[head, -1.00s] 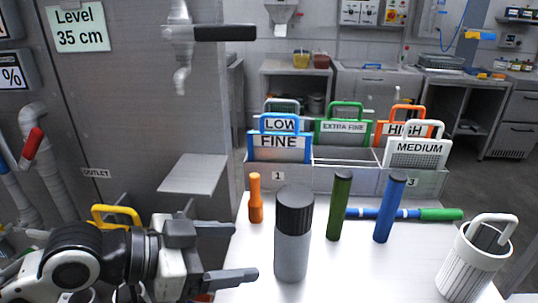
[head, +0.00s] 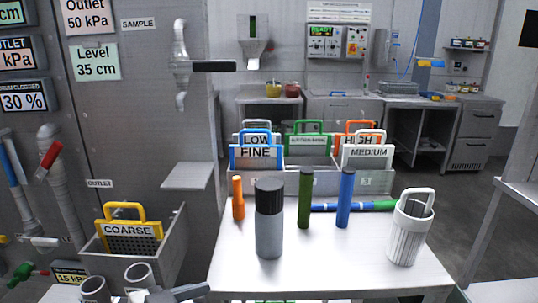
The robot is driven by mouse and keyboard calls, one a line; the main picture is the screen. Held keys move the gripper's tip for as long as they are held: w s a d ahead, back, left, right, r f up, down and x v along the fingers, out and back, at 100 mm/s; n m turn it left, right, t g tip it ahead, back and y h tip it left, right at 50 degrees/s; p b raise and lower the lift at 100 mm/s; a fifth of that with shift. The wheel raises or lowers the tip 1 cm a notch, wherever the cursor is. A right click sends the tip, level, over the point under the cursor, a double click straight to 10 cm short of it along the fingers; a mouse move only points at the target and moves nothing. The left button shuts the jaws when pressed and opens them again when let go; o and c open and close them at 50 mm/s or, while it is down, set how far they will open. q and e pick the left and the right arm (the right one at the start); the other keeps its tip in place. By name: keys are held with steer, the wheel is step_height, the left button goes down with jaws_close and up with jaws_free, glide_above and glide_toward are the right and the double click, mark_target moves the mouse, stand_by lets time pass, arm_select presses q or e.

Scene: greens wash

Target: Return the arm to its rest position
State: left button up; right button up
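My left gripper (head: 178,293) is at the bottom edge, left of the white table (head: 330,272) and in front of the yellow-handled COARSE screen (head: 128,232). Only a dark finger and a little of the body show; the rest is cut off by the frame, so I cannot see its opening. Nothing visible is held in the part that shows. My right gripper is not in view.
On the table stand an orange tool (head: 238,198), a black-capped grey bottle (head: 269,222), green (head: 305,200) and blue (head: 345,200) cylinders and a ribbed white cup (head: 408,235). Screens labelled FINE (head: 256,155) and MEDIUM (head: 366,156) stand behind. A grey shelf (head: 188,176) juts out at left.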

arm_select(q)
steer(key=s+a+f+n+y, duration=0.2)
steer(key=s+f+n+y, duration=0.1)
steer(key=f, duration=0.6)
steer(key=s+a+f+n+t+y, duration=0.1)
steer(key=s+f+n+y, duration=0.3)
steer(key=f, duration=0.6)
steer(key=shift+s+a+t, duration=0.3)
steer(key=shift+s+a, duration=0.4)
steer(key=shift+s, duration=0.45)
